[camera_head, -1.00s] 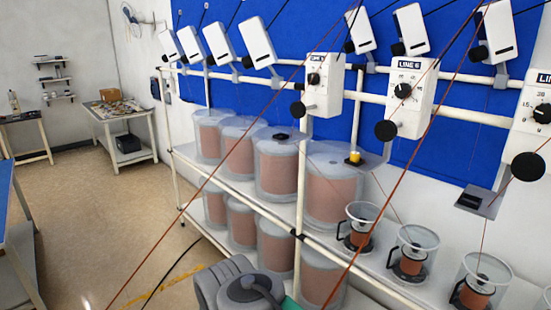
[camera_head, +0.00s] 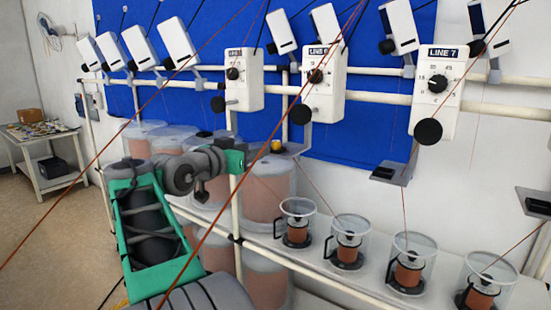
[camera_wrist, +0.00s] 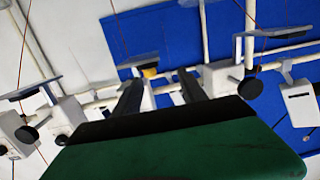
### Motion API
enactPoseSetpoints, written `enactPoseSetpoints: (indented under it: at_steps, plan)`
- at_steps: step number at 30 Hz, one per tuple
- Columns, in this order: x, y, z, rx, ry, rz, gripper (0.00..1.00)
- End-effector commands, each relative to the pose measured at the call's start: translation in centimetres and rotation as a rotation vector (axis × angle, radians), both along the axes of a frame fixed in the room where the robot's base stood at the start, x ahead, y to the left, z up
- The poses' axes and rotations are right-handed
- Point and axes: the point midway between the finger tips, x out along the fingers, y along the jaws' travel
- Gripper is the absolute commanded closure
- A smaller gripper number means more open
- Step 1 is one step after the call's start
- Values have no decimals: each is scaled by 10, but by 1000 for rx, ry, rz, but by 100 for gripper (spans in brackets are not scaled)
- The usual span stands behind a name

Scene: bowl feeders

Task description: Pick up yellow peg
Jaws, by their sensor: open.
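The yellow peg (camera_head: 276,146) is small and stands on a grey bracket plate (camera_head: 289,149) on the rail, below the LINE 6 unit, in the head view. The peg also shows in the wrist view (camera_wrist: 150,73), ahead of my gripper (camera_wrist: 160,77) and between its two dark fingers as seen there. The fingers are spread apart with nothing between them. In the head view my green gripper body is left of the peg, apart from it and slightly lower. The fingertips are hard to make out there.
White LINE units with black knobs (camera_head: 436,90) hang on the rail right of the peg. Large clear bowls with copper-coloured cores (camera_head: 266,188) stand below, and small cups (camera_head: 296,222) line the shelf. Thin red and black cords cross the space in front.

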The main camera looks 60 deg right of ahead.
Motion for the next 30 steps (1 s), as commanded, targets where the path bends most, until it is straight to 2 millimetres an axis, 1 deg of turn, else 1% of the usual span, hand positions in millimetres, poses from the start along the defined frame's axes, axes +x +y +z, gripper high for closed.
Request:
enactPoseSetpoints:
  at_steps: [1, 3, 8, 15, 18, 23, 30]
  plan:
    - [-12, -8, 4, -27, -2, -46, 51]
    - [-21, -17, 11, -45, -3, -72, 51]
    - [-25, -39, 12, -43, -3, -72, 51]
    - [-31, -79, 8, -43, -5, -71, 51]
    - [-31, -85, 6, -43, -6, -68, 51]
    - [-31, -85, 5, -43, -6, -66, 51]
    - [-31, -85, 4, -42, -6, -66, 69]
